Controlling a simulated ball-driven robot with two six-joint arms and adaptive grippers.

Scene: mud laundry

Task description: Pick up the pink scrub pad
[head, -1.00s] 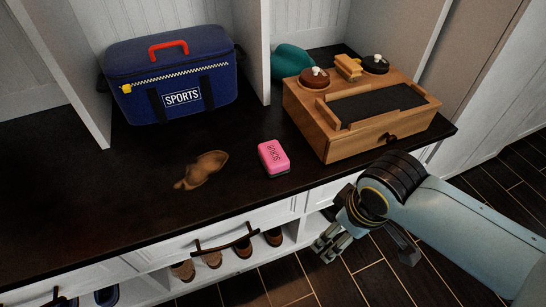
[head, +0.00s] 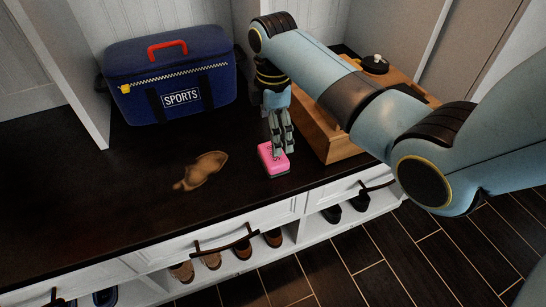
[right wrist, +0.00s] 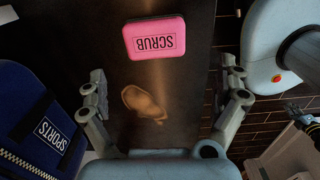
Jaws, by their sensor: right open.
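The pink scrub pad (head: 273,161) lies flat on the dark bench top, with SCRUB lettering on its upper face. My right gripper (head: 281,146) points down at the pad in the head view, and its fingers hide part of the pad's top. In the right wrist view the pad (right wrist: 155,38) shows whole, toward the top edge. The fingers of my open right gripper (right wrist: 163,80) stand wide apart there, with nothing between them. I cannot tell the exact height of the fingertips over the pad.
A brown mud smear (head: 202,171) lies left of the pad. A blue SPORTS bag (head: 172,77) stands at the back left. A wooden box (head: 325,141) is close to the pad's right, partly hidden by my right arm. Shoes (head: 242,251) sit below.

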